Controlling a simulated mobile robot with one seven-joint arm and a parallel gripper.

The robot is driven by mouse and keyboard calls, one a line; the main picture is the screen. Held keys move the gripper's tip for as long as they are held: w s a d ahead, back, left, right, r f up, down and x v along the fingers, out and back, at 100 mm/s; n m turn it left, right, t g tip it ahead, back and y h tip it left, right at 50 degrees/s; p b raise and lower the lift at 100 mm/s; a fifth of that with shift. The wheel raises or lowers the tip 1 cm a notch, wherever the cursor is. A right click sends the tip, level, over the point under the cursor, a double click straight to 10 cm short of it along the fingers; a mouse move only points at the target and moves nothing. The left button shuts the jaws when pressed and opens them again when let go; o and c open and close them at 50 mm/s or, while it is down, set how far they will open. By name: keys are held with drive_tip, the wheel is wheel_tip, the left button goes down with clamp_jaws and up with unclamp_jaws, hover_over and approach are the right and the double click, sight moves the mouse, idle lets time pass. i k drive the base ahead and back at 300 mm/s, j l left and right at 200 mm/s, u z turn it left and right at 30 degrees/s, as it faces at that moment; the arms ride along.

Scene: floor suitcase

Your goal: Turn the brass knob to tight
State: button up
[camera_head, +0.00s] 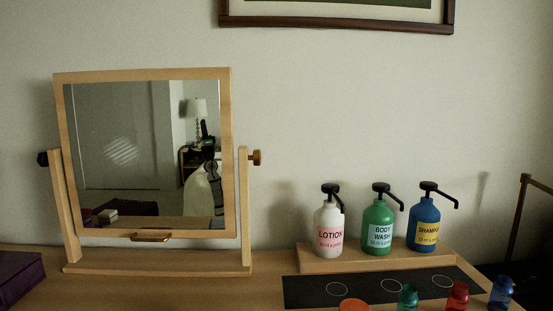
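A brass knob (256,157) sits on the outer side of the right post (244,205) of a wooden tilting mirror stand. A dark knob (42,158) is on the outer side of the left post. The square wood-framed mirror (145,150) hangs between the posts, looking slightly tilted. I cannot tell from this view how tight either knob is. My gripper is not directly in view, and nothing is seen touching the brass knob.
White lotion (328,230), green body wash (377,225) and blue shampoo (424,222) pump bottles stand on a wooden riser (300,262). Several small coloured containers stand in front, around a black mat (300,289). A purple box (20,278) is at far left. Space right of the brass knob is open.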

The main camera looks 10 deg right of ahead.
sight(257, 157)
drive_tip(key=k+l, duration=0.1)
drive_tip(key=l, duration=0.45)
drive_tip(key=k+l+u, duration=0.1)
drive_tip(key=l, duration=0.4)
drive_tip(key=k+l+z, duration=0.1)
drive_tip(key=l, duration=0.25)
drive_tip(key=k+l, duration=0.15)
drive_tip(key=l, duration=0.2)
drive_tip(key=k+l+z, duration=0.15)
drive_tip(key=l, duration=0.2)
drive_tip(key=l+z, duration=0.1)
drive_tip(key=l, duration=0.25)
drive_tip(key=i, duration=0.9)
